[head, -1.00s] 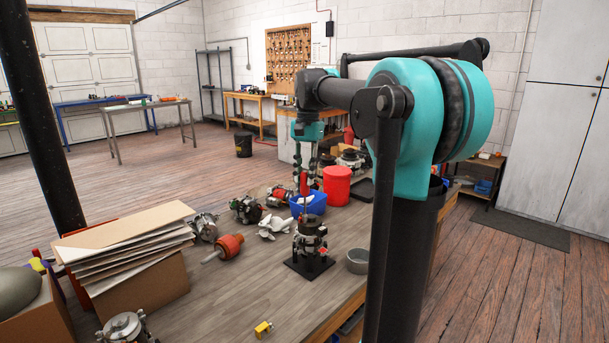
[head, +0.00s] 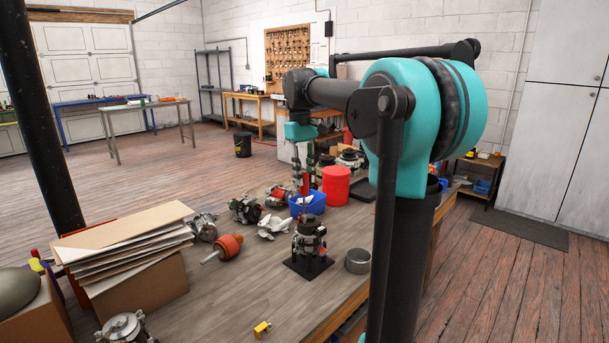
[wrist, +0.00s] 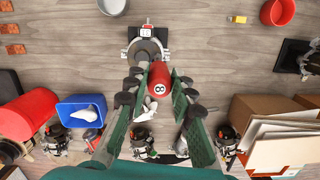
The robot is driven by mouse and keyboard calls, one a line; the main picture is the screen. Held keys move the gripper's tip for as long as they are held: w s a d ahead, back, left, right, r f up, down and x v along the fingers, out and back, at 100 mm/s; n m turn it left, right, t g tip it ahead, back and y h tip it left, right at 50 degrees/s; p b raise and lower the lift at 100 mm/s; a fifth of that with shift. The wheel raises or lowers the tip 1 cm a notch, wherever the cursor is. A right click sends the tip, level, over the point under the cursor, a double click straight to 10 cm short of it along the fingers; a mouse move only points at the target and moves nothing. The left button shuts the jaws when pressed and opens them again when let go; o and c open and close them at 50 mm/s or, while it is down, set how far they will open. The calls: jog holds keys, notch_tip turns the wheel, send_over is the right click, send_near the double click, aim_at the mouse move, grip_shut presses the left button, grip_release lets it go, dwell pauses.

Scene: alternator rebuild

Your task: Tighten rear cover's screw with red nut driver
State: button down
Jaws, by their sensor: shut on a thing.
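The red nut driver is in my gripper (head: 304,181), with its handle (wrist: 160,76) between the green-padded fingers (wrist: 157,88) in the wrist view. In the head view its thin shaft (head: 303,208) points down, close to upright, over the alternator (head: 308,240). That alternator stands on a black base plate (head: 308,264) near the right table edge; it also shows ahead of the fingers in the wrist view (wrist: 145,47). The driver's tip meets or nearly meets the alternator's top; I cannot tell if it sits on the screw. The screw itself is too small to make out.
A red bucket (head: 336,186) and blue bin (head: 307,203) stand behind the alternator. A grey bowl (head: 358,261) is at its right. A rotor (head: 223,247) and several alternators lie left. Stacked cardboard (head: 125,238) fills the left side. The table front is mostly clear.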

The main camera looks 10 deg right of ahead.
jog(key=n, duration=0.7)
jog(key=shift+t+h, duration=0.3)
jog(key=n, duration=0.3)
jog(key=shift+w, duration=0.1)
jog(key=n, duration=0.5)
jog(key=shift+t, duration=0.4)
jog(key=shift+f, duration=0.55)
jog(key=m, duration=0.6)
jog(key=shift+g, duration=0.4)
jog(key=m, duration=0.6)
jog(key=shift+m+g, duration=0.3)
jog(key=m+y, duration=0.1)
jog(key=m, duration=0.4)
jog(key=shift+m, duration=0.3)
